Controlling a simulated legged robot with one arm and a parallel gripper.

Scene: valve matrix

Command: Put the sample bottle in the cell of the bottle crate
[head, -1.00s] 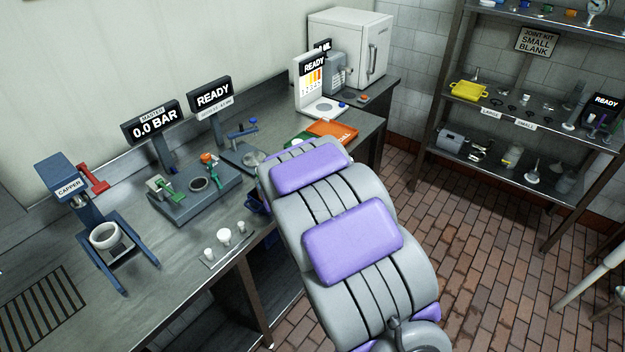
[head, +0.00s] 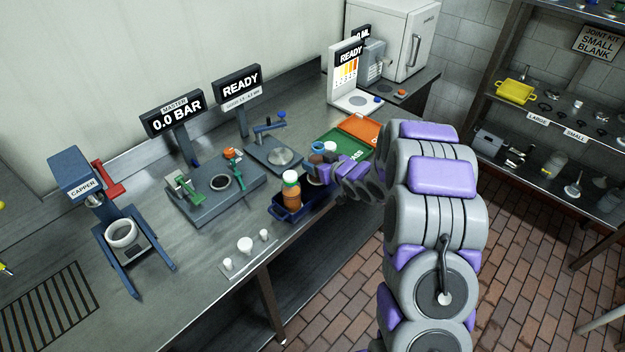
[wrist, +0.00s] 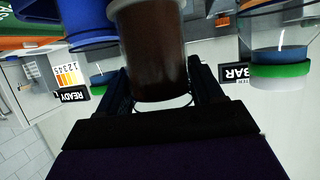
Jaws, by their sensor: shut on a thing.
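In the head view, the blue bottle crate (head: 277,211) sits at the front edge of the bench. An orange-brown bottle (head: 292,192) with a green band and white cap stands upright at its left part. My gripper (head: 321,170) is at the crate's right side, partly hidden by my arm. In the wrist view, which is upside down, my gripper (wrist: 160,85) is shut on a dark brown bottle (wrist: 155,45), taken as the sample bottle. Its lower end and the crate cell are not clearly visible.
Clear containers with blue and green bands show on the right (wrist: 278,68) and left of the wrist view. Green and orange trays (head: 360,128) lie behind the gripper. A valve fixture (head: 215,185) and small white parts (head: 245,245) are to the left.

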